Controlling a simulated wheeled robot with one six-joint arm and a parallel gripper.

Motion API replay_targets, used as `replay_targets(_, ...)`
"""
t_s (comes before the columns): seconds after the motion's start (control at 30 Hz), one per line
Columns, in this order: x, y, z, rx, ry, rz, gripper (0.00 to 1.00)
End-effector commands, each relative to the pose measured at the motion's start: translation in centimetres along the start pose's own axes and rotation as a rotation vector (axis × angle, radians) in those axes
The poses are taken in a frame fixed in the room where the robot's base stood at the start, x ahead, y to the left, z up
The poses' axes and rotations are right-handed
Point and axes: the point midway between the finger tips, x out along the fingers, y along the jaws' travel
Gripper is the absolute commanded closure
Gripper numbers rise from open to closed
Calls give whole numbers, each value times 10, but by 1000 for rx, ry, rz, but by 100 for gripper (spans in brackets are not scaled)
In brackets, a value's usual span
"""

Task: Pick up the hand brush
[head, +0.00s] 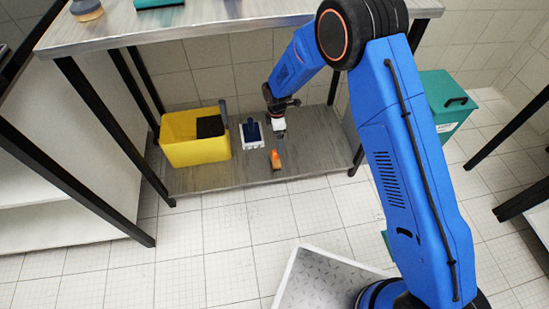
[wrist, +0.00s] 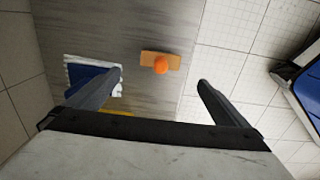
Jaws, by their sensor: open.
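A small orange-tan block with a round orange knob, which looks like the hand brush (head: 275,159), lies on the low grey shelf (head: 315,155). In the wrist view the brush (wrist: 175,59) shows ahead of my gripper (wrist: 160,78), in the gap between the fingers. My gripper (head: 279,127) is open and empty, above the shelf and apart from the brush. The underside of the brush is hidden.
A blue and white item (head: 252,135) lies left of the brush; it also shows in the wrist view (wrist: 90,78). A yellow bin (head: 195,150) with a black item stands further left. The tabletop (head: 215,20) overhangs the shelf; dark legs stand at its corners. A green bin (head: 447,100) is at right.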

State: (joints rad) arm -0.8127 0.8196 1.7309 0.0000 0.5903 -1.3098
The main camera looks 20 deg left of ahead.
Motion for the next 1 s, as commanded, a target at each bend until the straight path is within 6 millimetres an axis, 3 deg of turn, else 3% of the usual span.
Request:
replay_targets(0.5, 90, -1, 0, 1, -1, -3, 0)
replay_targets(1.0, 127, -2, -2, 1, -1, -3, 0)
